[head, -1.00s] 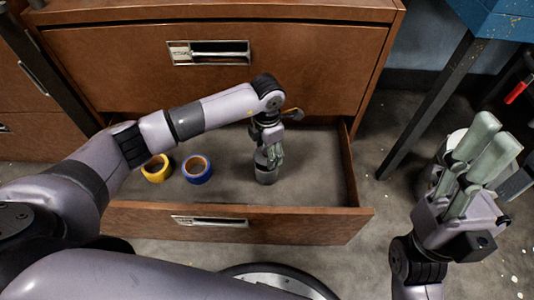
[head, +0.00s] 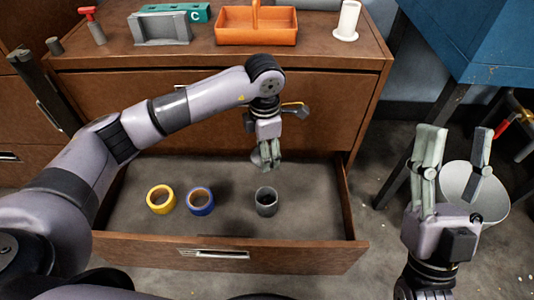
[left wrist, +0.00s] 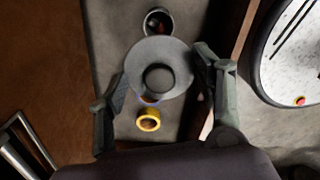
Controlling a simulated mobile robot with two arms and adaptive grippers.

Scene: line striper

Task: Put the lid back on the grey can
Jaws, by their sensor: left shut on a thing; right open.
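The grey can (head: 266,205) stands upright and open in the pulled-out drawer. In the left wrist view the can (left wrist: 158,12) shows beyond the lid, with something dark and reddish inside. My left gripper (head: 267,160) is shut on the round grey lid (head: 256,158), above the drawer floor and apart from the can. In the left wrist view the lid (left wrist: 170,52) lies between the two fingers, a dark round knob at its middle. My right gripper (head: 455,140) is open and empty, outside the drawer on the right.
A yellow tape roll (head: 160,199) and a blue tape roll (head: 200,201) lie left of the can in the drawer (head: 270,258). An orange tool carrier (head: 256,30) stands on the cabinet top. A white bin (head: 490,200) stands behind my right gripper.

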